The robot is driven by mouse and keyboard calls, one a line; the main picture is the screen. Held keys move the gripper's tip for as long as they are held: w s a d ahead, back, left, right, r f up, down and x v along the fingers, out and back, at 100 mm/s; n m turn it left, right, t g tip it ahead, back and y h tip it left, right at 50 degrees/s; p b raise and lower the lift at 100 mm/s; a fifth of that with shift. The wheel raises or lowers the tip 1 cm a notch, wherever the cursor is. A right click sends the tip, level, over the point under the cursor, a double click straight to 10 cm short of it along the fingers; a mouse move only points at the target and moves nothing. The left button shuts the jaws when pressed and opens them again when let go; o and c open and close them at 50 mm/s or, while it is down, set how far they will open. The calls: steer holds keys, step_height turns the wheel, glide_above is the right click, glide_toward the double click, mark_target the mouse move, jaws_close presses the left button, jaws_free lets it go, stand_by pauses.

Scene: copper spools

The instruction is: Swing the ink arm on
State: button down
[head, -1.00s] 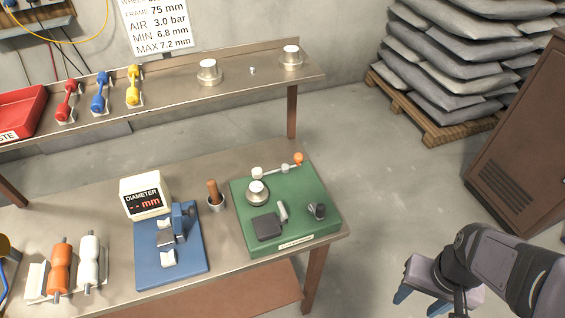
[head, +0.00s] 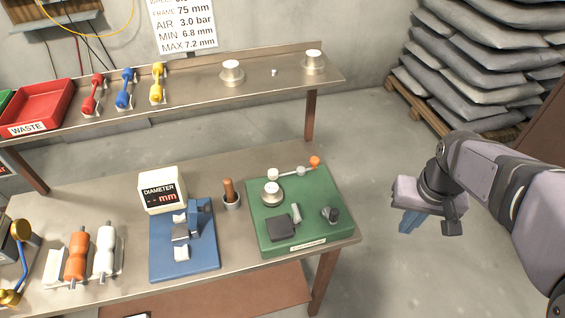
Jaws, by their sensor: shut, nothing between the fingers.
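The ink arm (head: 293,171) is a thin metal bar with an orange knob (head: 315,162) at its right end and a pale pivot at its left. It lies along the back edge of the green base (head: 322,222) on the bench. A round silver-topped hub (head: 271,191), a dark square pad (head: 278,227), a small grey cylinder and a black knob (head: 329,215) sit on the same base. My gripper (head: 410,222) is right of the bench, over the floor, pointing down with its blue fingers shut and empty. It is well apart from the orange knob.
A blue gauge stand (head: 184,262) with a diameter display (head: 162,190) and a cup with a wooden handle (head: 231,195) stand left of the base. The raised shelf (head: 200,82) runs behind. Stacked sacks (head: 480,60) lie at back right.

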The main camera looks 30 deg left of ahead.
steer(key=w+a+r+n+t+y, duration=0.1)
steer(key=w+a+r+n, duration=0.2)
steer(key=a, duration=0.5)
steer(key=w+a+r, duration=0.3)
steer(key=a+r, duration=0.2)
steer(key=a, duration=0.4)
steer(key=s+a+r+n, duration=0.1)
steer(key=a+r, duration=0.2)
steer(key=a, duration=0.4)
steer(key=s+a+r+n+y+p, duration=0.1)
steer(key=a+r, duration=0.3)
steer(key=a, duration=0.4)
steer(key=shift+s+n+p, duration=0.3)
steer(key=shift+s+n, duration=0.1)
steer(key=shift+s, duration=0.2)
steer(key=p+x, duration=0.1)
steer(key=x, duration=0.5)
steer(key=p+x, duration=0.2)
steer(key=x, duration=0.5)
steer(key=p+x, duration=0.2)
steer(key=x, duration=0.4)
steer(key=shift+w+a+f, duration=0.2)
steer(key=shift+w+a, duration=0.2)
steer(key=shift+a, duration=0.05)
steer(key=shift+s+d+f+p, duration=0.1)
steer(key=shift+s+d+p, duration=0.35)
steer(key=shift+s+d, duration=0.3)
steer(key=shift+s+d+f+p, duration=0.3)
steer(key=shift+s+d+p, duration=0.15)
steer(key=shift+s+d, duration=0.1)
